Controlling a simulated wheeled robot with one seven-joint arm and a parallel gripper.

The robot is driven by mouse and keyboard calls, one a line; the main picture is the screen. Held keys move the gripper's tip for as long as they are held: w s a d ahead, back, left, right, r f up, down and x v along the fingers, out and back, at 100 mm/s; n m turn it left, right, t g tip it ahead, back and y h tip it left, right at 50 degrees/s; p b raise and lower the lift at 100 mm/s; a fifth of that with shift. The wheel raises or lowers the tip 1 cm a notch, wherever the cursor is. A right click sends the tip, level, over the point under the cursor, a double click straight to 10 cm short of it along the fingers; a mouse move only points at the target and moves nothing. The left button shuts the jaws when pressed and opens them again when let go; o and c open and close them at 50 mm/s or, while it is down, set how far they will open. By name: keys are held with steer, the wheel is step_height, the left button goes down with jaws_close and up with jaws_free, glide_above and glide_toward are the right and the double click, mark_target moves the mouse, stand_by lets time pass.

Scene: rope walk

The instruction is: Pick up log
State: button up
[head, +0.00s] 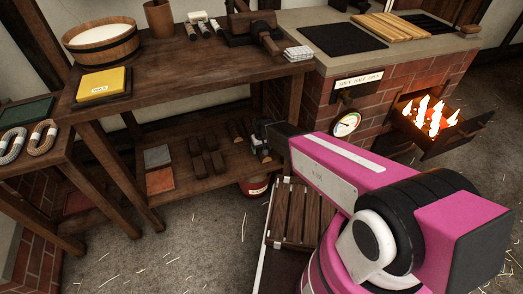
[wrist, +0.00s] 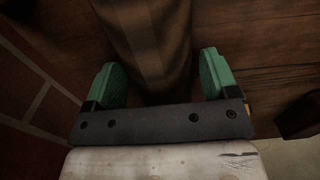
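Several dark brown logs lie on the lower shelf of the workbench in the head view; one group (head: 207,160) is in the middle and others (head: 236,131) lie nearer my gripper (head: 260,142). My gripper reaches in low at the right end of this shelf. In the wrist view my gripper (wrist: 162,78) has its two green fingers spread wide. A brown log (wrist: 152,38) extends away from between them, with its near end hidden in shadow and behind the gripper body. I cannot tell whether the fingers touch it.
The workbench top (head: 190,62) overhangs the lower shelf. A brick stove (head: 385,95) with an open, burning firebox (head: 430,117) stands right. A red can (head: 255,186) and slatted wooden crate (head: 297,215) are close below my arm. Grey and orange blocks (head: 158,168) lie left on the shelf.

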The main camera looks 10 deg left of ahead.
steer(key=c, duration=0.7)
steer(key=shift+r, duration=0.1)
